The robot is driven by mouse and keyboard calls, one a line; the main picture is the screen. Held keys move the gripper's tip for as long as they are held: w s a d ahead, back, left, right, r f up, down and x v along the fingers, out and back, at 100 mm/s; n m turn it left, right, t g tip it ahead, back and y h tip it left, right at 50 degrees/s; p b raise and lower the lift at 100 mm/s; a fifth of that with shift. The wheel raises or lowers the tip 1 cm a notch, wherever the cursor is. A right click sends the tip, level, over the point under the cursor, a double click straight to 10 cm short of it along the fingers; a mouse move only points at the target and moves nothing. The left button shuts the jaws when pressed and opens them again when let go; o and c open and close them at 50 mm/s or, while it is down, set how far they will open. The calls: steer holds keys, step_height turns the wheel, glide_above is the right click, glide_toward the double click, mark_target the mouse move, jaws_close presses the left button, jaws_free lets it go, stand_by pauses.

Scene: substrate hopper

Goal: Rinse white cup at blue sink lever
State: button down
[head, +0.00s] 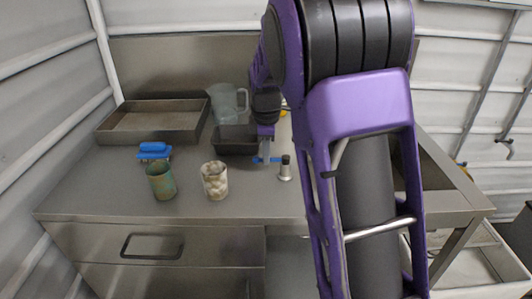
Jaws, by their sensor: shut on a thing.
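My gripper (266,152) points down over the counter, partly hidden by my own arm. A small blue bar (275,160) shows at its fingertips, on both sides of them; the gripper appears shut on it. I cannot tell whether this bar is a lever. A whitish mottled cup (214,181) stands upright near the counter's front, left of my gripper and apart from it. A sink basin (436,172) lies at the right, largely behind my arm. No tap is clearly visible there.
A green-brown cup (161,181) and a blue brush-like thing (154,151) stand at the left. Behind are a shallow metal tray (104,133), a clear jug (226,104) and a dark bin (232,146). A small silver, black-topped thing (285,171) stands right of my gripper.

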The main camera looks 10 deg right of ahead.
stand_by(0.9)
steer(key=shift+s+n+y, duration=0.15)
steer(key=shift+s+n, duration=0.25)
steer(key=shift+n, duration=0.45)
steer(key=shift+s+n+y, duration=0.15)
steer(key=shift+s+n, duration=0.25)
steer(key=shift+n, duration=0.45)
steer(key=c, duration=0.8)
jaws_free()
steer(key=shift+c, duration=0.2)
steer(key=s+r+p, duration=0.2)
steer(key=s+r, duration=0.1)
steer(key=r, duration=1.4)
steer(key=shift+s+d+p, duration=0.2)
steer(key=shift+d+p, duration=0.05)
steer(key=shift+p, duration=0.05)
steer(key=shift+r, duration=0.1)
